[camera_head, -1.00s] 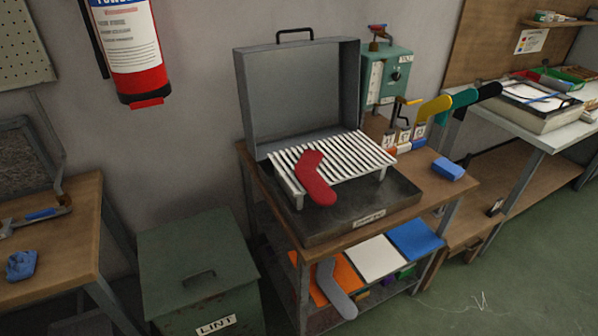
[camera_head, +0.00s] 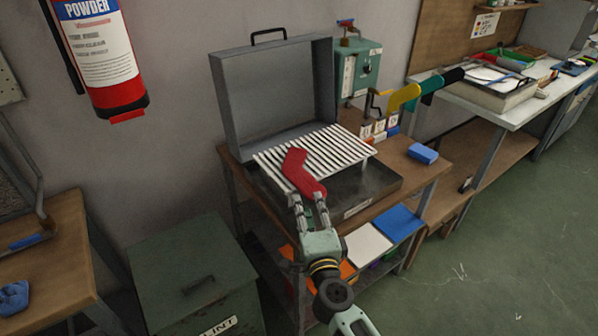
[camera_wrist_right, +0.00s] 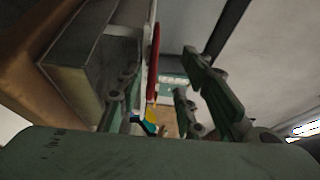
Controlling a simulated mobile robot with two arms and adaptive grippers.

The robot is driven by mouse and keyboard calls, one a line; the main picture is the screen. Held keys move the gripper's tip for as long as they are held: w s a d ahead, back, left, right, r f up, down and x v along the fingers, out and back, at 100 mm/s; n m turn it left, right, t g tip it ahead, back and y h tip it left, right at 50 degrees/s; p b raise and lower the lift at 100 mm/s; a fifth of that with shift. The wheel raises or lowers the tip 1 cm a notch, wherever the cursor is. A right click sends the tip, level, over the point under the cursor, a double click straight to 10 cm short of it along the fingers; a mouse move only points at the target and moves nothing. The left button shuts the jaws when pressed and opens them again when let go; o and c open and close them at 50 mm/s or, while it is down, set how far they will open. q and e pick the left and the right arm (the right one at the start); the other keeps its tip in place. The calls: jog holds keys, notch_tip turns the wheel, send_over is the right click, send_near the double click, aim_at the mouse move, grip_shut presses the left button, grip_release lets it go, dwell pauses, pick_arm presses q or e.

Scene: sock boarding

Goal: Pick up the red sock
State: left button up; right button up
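The red sock (camera_head: 304,173) lies on the white slatted rack (camera_head: 346,150), its lower end hanging over the rack's front edge. My right gripper (camera_head: 308,198) is at that lower end, its two fingers apart, one on each side. In the right wrist view the sock (camera_wrist_right: 154,62) shows edge-on as a thin red strip between the spread fingers of the right gripper (camera_wrist_right: 160,78). Whether a finger touches the sock cannot be told. My left gripper is not in view.
The rack stands in an open grey metal case (camera_head: 274,95) with its lid up, on a wooden cart (camera_head: 432,170). A blue block (camera_head: 423,154) lies on the cart's right. Yellow (camera_head: 403,97), teal and black forms stick out behind. A green lint bin (camera_head: 190,262) stands front left.

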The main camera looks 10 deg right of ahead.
aim_at(308, 189)
jog(key=w, duration=0.2)
jog(key=w+d+b, duration=0.1)
jog(key=w, duration=0.2)
jog(key=w+d, duration=0.1)
jog(key=w, duration=0.1)
jog(key=shift+w+d+f, duration=0.1)
jog(key=shift+w+f, duration=0.25)
jog(key=shift+f, duration=0.05)
jog(key=shift+c, duration=0.2)
grip_shut()
